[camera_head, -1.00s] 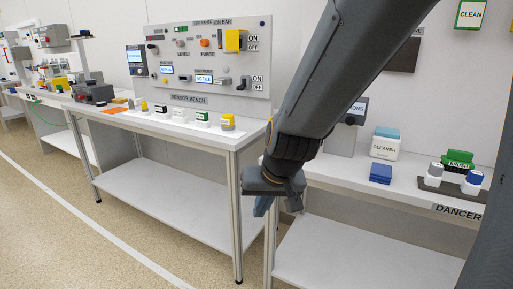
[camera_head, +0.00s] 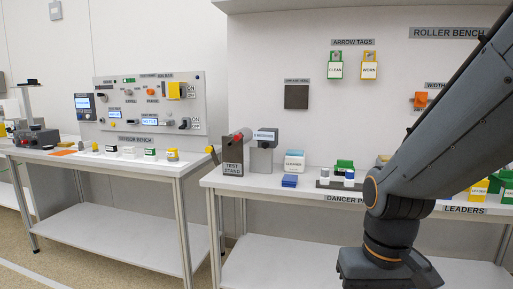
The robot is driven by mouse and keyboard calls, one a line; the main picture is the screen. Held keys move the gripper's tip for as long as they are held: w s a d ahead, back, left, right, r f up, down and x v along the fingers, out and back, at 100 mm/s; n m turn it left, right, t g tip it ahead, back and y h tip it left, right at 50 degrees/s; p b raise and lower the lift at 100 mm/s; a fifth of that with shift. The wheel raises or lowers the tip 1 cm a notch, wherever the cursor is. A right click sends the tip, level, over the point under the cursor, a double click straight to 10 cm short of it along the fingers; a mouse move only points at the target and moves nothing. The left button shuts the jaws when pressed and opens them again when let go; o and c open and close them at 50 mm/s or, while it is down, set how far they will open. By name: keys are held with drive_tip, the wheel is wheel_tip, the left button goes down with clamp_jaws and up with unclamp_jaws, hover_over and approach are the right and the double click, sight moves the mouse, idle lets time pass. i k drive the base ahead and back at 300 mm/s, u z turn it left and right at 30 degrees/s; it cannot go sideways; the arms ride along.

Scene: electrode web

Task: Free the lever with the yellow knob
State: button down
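A small yellow knob (camera_head: 209,149) on a dark, tilted lever shows at the left end of the bench with the test stand, just left of the grey TEST STAND block (camera_head: 232,169). It is small, and what holds it cannot be made out. My gripper (camera_head: 385,279) is at the bottom edge, right of the middle, in front of the bench and far to the right of the knob. Its fingertips are cut off by the picture edge, so whether it is open or shut does not show. I see nothing held in it.
A grey cylinder with a red end (camera_head: 240,136) lies on the TEST STAND block. A grey box (camera_head: 264,144), a cleaner box (camera_head: 294,161) and a blue block (camera_head: 289,181) stand to its right. The sensor bench (camera_head: 130,162) stands left, with floor in front.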

sight(210, 149)
drive_tip(key=u, duration=1.1)
drive_tip(key=i, duration=1.4)
drive_tip(key=z, duration=0.3)
